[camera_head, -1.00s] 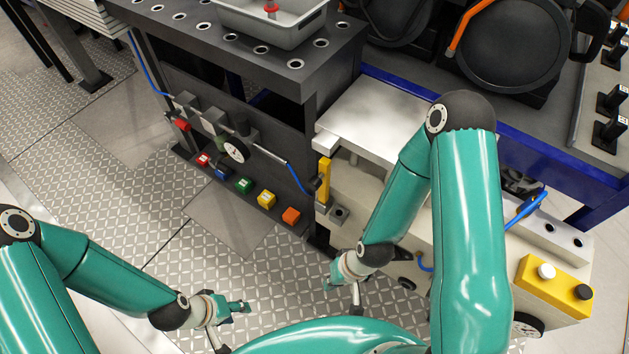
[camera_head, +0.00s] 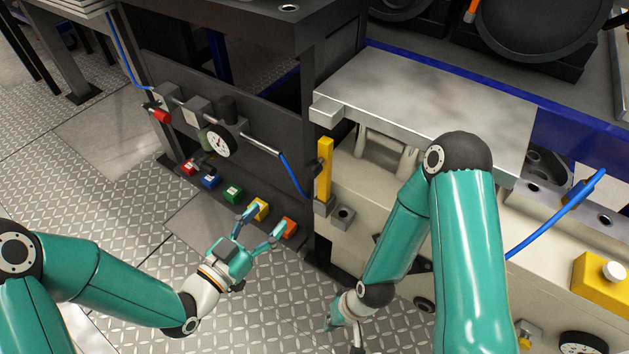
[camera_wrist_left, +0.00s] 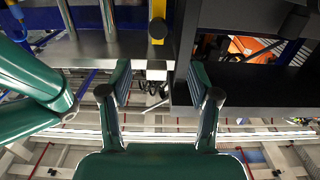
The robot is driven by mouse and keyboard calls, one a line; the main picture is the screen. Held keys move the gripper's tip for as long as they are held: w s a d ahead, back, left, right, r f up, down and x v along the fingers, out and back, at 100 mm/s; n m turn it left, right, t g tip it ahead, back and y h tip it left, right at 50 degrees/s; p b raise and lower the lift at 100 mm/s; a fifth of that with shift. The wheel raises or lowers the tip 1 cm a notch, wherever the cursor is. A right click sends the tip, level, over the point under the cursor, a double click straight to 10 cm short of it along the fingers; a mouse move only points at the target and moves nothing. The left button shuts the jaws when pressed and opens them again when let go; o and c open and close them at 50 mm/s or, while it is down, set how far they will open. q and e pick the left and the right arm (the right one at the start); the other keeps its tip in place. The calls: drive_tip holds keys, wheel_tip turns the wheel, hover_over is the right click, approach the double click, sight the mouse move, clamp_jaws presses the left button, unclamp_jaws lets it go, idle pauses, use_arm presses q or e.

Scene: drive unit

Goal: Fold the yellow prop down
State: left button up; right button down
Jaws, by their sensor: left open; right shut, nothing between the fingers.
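The yellow prop (camera_head: 324,168) stands upright at the left front corner of the cream machine, just below the silver lid's corner. A dark knob sits on its side. In the left wrist view the prop (camera_wrist_left: 157,12) shows at the top, centred beyond the fingers. My left gripper (camera_head: 266,221) is open and empty, below and left of the prop and clear of it. Its spread fingers (camera_wrist_left: 158,92) also show in the left wrist view. My right gripper (camera_head: 332,320) is low in front of the machine, partly hidden by its own arm, shut and empty.
The silver lid (camera_head: 425,105) lies over the machine top. Left of the prop are a dark panel with a gauge (camera_head: 217,141), a blue hose (camera_head: 292,175) and several coloured buttons. A small block (camera_head: 343,216) juts out beside the prop's foot. The patterned floor in front is open.

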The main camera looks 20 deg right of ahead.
sight(309, 174)
use_arm(q)
drive_tip(key=x, duration=1.6)
drive_tip(key=shift+w+d+r, duration=0.15)
drive_tip(key=shift+w+d, duration=0.05)
drive_tip(key=shift+d, duration=0.15)
